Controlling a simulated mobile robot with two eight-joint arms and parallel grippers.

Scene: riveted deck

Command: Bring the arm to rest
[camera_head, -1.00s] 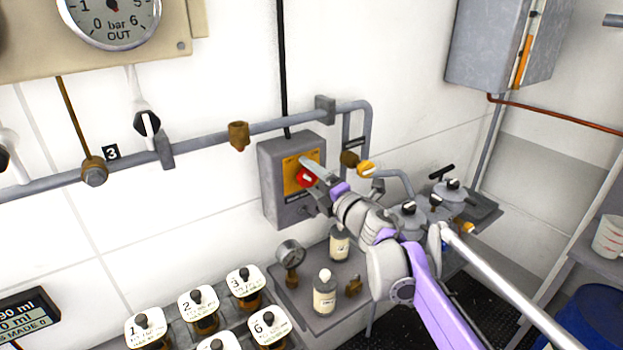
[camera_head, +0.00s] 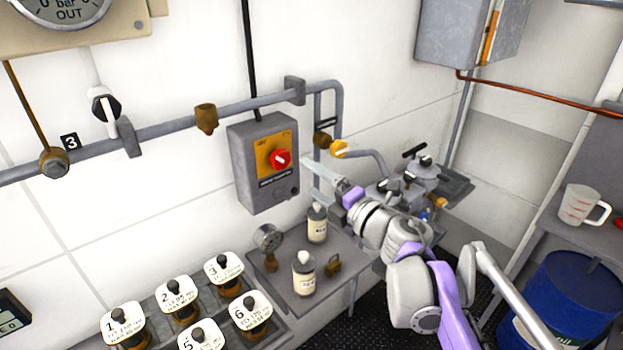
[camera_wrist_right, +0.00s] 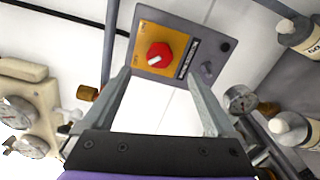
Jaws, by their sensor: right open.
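My right gripper (camera_head: 320,170) is open and empty, in front of the wall and apart from the grey switch box (camera_head: 248,172). The box has a yellow plate and a red knob (camera_head: 280,159), which shows just left of the fingertips in the head view. In the right wrist view my gripper (camera_wrist_right: 160,78) has its two fingers spread wide, with the red knob (camera_wrist_right: 158,55) beyond them and nothing between them. The purple and grey right arm reaches in from the lower right. My left gripper is not in view.
A shelf (camera_head: 290,262) below the box holds two bottles, a small gauge (camera_head: 268,238) and a brass padlock-like piece. Grey pipework (camera_head: 175,127) runs along the wall. A blue drum (camera_head: 570,295) and a measuring jug (camera_head: 582,205) are at right.

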